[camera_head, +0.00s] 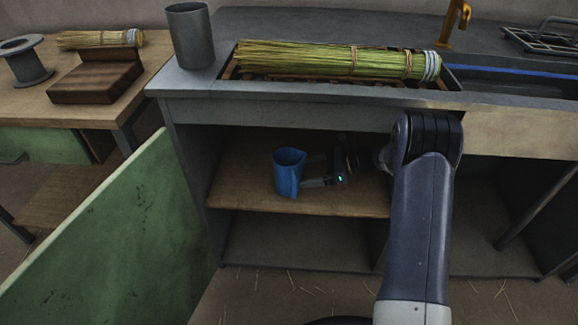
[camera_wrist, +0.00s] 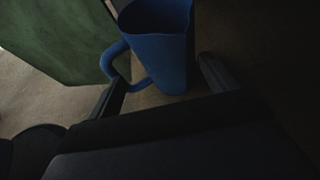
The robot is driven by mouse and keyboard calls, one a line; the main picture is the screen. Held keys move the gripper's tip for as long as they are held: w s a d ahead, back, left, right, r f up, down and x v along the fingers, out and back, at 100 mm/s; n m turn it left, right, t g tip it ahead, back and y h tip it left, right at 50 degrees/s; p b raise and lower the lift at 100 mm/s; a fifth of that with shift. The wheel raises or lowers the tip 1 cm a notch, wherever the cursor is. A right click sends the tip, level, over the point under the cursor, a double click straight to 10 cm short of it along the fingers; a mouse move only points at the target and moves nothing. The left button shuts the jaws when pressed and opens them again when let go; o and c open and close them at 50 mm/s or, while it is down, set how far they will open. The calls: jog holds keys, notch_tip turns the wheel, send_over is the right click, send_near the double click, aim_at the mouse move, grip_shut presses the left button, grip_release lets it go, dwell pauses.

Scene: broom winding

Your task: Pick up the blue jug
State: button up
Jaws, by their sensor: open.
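The blue jug (camera_head: 288,173) stands on the wooden shelf (camera_head: 246,196) inside the open cabinet. My gripper (camera_head: 309,170) is at its right side, inside the cabinet. In the wrist view the jug (camera_wrist: 163,48) is ahead, with its handle on the left. My open gripper (camera_wrist: 162,75) has one finger at the lower end of the handle and the other just right of the jug's body. I cannot tell whether either finger touches the jug.
A green cabinet door (camera_head: 125,235) stands open at the left. The countertop (camera_head: 290,98) is above the shelf and carries a straw bundle (camera_head: 320,58) and a grey metal cup (camera_head: 190,36). A lower shelf (camera_head: 300,240) is bare.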

aim_at(289, 174)
jog(key=shift+w, duration=0.4)
jog(key=b+x, duration=0.1)
jog(key=x, duration=0.2)
jog(key=f+b+x, duration=0.1)
jog(key=b+x, duration=0.1)
jog(key=x, duration=0.2)
jog(key=shift+w+d+f, duration=0.1)
jog(key=shift+d, duration=0.05)
jog(key=shift+a+b, duration=0.2)
jog(key=shift+b, duration=0.1)
jog(key=c, duration=0.9)
jog(key=shift+c, duration=0.5)
jog(key=shift+r, duration=0.2)
